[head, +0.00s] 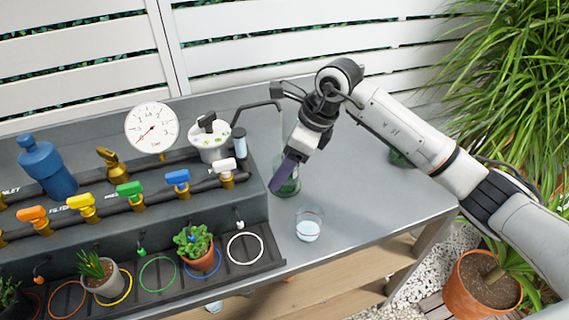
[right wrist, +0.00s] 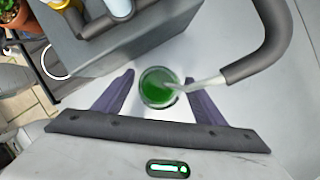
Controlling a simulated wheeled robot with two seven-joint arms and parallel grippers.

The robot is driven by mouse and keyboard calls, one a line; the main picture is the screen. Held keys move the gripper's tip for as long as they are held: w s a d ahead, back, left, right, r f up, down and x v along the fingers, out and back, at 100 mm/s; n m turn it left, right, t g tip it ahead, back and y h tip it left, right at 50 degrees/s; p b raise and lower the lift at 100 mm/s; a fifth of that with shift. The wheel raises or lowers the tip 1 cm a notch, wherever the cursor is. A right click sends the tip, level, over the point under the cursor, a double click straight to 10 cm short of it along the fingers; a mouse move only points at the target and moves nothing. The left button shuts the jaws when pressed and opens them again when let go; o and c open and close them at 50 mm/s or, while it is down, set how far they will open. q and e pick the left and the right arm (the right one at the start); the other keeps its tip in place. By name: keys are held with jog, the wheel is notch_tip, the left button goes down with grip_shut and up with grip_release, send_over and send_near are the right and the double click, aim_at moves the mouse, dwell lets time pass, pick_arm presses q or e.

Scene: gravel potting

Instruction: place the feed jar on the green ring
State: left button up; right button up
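A clear glass jar with green liquid (head: 287,183), probably the feed jar, stands on the grey bench below the hooked dark pipe. In the right wrist view the jar (right wrist: 158,88) is seen from above, with a pale tube reaching over its mouth. My right gripper (head: 279,178) is open; its two purple fingers (right wrist: 160,95) stand on either side of the jar, with gaps showing. In the head view the fingers partly cover the jar. The green ring (head: 143,281) lies on the dark front tray and is empty. My left gripper is not in view.
A small glass with pale blue liquid (head: 308,230) stands near the bench's front edge. The white ring (head: 245,233) is empty; potted plants stand at the blue ring (head: 202,275) and yellow ring (head: 128,291). Coloured valves (head: 130,190) rise behind the tray. Bench to the right is mostly clear.

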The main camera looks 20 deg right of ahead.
jog(key=shift+r, duration=0.1)
jog(key=v, duration=1.2)
jog(key=shift+a, duration=0.1)
dwell(1.8)
